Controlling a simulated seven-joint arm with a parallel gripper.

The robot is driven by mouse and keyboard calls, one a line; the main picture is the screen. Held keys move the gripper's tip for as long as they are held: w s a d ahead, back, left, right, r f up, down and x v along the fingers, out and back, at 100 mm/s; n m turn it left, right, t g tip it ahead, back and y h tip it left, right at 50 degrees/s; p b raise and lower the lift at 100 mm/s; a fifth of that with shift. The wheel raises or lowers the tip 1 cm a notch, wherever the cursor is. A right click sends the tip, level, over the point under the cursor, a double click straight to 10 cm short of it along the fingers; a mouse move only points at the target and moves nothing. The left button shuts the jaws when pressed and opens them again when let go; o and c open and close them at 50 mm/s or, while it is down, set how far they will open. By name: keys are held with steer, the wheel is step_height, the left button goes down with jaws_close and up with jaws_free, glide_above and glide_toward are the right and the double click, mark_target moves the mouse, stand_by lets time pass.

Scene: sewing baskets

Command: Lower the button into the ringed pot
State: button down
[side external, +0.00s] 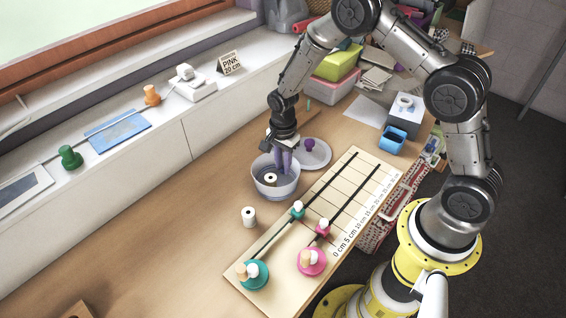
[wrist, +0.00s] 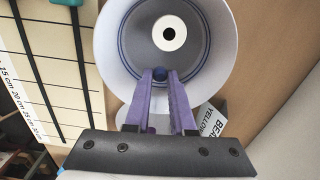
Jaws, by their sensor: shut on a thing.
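The ringed pot (side external: 276,191) is a white open pot with dark blue rings. It stands on the table, and its mouth fills the top of the wrist view (wrist: 110,42). A white spool-like piece with a dark hole (side external: 270,178) sits inside on its floor, also seen in the wrist view (wrist: 168,24). My gripper (side external: 284,168) has purple fingers and is shut on a small round blue button (wrist: 159,73). In the wrist view the button overlaps the near side of the pot's opening. Its exact height against the rim is unclear. The side view hides the button.
A pale lid (side external: 319,160) with a purple knob lies just behind the pot. A white spool (side external: 249,217) stands in front. A measuring board (side external: 334,205) with teal and pink pieces lies to the right. A card (wrist: 212,122) reading "YELLOW" shows near the pot.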

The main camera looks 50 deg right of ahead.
steer(key=shift+f, duration=1.45)
stand_by(0.7)
steer(key=c, duration=0.7)
jaws_free()
